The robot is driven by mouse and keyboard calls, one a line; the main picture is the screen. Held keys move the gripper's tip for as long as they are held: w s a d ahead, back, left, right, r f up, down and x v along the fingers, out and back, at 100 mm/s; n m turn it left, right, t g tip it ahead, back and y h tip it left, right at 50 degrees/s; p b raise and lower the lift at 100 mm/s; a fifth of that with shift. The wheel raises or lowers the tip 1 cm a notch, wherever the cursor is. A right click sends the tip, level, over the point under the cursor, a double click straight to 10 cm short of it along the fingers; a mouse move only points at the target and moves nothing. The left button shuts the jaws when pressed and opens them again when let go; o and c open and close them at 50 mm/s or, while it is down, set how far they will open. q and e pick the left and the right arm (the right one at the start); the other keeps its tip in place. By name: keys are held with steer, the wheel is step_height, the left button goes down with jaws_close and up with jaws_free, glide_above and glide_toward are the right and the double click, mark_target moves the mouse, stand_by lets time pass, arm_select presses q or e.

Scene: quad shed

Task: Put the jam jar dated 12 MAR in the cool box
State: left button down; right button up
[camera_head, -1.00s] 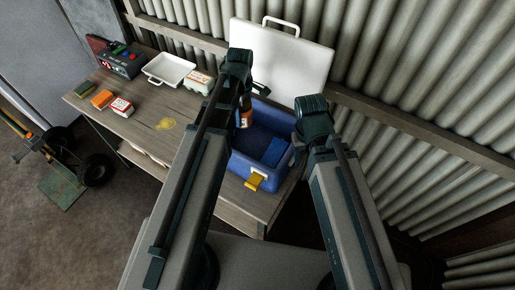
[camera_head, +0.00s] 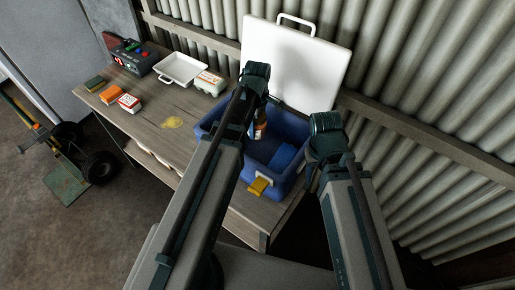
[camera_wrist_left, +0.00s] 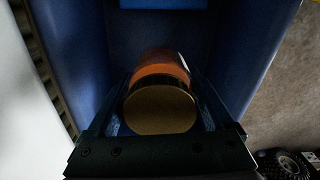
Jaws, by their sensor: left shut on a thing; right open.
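The jam jar (camera_head: 261,131) is orange-brown with a pale label in the head view; its date is not readable. The left wrist view shows its gold lid (camera_wrist_left: 160,109) towards the camera. My left gripper (camera_head: 253,122) is shut on the jar and holds it inside the mouth of the blue cool box (camera_head: 283,185). Blue walls surround the jar in the left wrist view; whether it touches the floor cannot be told. The cool box is open. My right gripper (camera_head: 325,150) is open at the box's right side, its fingers mostly hidden by its wrist.
The white lid (camera_head: 293,65) stands upright behind the box. A blue block (camera_head: 284,156) lies inside the box at right. A white tray (camera_head: 181,70), an egg carton (camera_head: 209,82), small boxes (camera_head: 129,103) and a radio-like device (camera_head: 133,57) stand left on the bench.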

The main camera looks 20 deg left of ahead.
arm_select(q)
steer(key=shift+f+b, duration=5.2)
steer(key=shift+b, duration=0.05)
steer(key=shift+r, duration=0.1)
jaws_free()
step_height(320, 180, up, 12)
steer(key=p, duration=1.2)
